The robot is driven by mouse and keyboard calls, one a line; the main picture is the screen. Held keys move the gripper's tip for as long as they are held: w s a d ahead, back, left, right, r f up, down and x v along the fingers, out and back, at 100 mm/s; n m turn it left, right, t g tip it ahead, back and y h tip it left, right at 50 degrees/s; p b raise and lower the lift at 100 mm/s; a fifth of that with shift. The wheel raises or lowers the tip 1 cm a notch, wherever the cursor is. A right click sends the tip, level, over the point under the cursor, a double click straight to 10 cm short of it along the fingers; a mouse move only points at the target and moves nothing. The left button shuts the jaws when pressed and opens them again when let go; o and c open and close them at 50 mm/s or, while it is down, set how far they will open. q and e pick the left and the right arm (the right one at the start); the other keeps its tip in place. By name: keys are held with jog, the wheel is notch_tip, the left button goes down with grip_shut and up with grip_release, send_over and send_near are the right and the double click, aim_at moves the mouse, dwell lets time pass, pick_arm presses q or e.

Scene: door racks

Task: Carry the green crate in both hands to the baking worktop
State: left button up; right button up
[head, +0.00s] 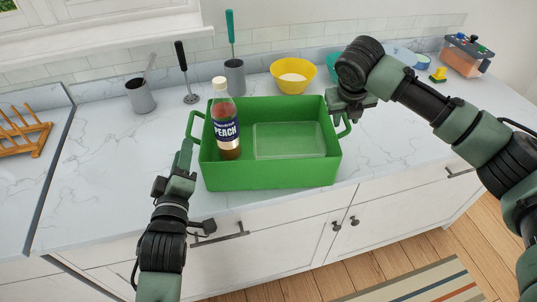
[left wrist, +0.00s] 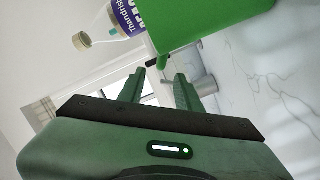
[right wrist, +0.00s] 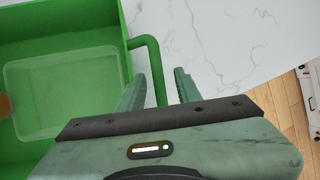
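The green crate (head: 270,176) sits upright on the marble counter. It holds a bottle with a dark "PEACH" label (head: 225,125) and a clear rectangular container (head: 289,141). My left gripper (head: 186,150) is at the crate's left handle (head: 190,124); in the left wrist view its fingers (left wrist: 157,85) are apart, and I cannot tell whether the handle is between them. My right gripper (head: 341,112) is at the right handle. In the right wrist view that handle (right wrist: 155,65) passes between the spread fingers (right wrist: 160,88), with a gap to the right finger.
Behind the crate stand grey utensil pots (head: 235,77), a yellow bowl (head: 292,74) and a teal bowl. A wooden rack (head: 22,132) is at the left. A clear bin (head: 466,56) is at the back right. Cabinets and a striped rug (head: 425,285) lie below the counter's front edge.

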jog(key=v, duration=1.1)
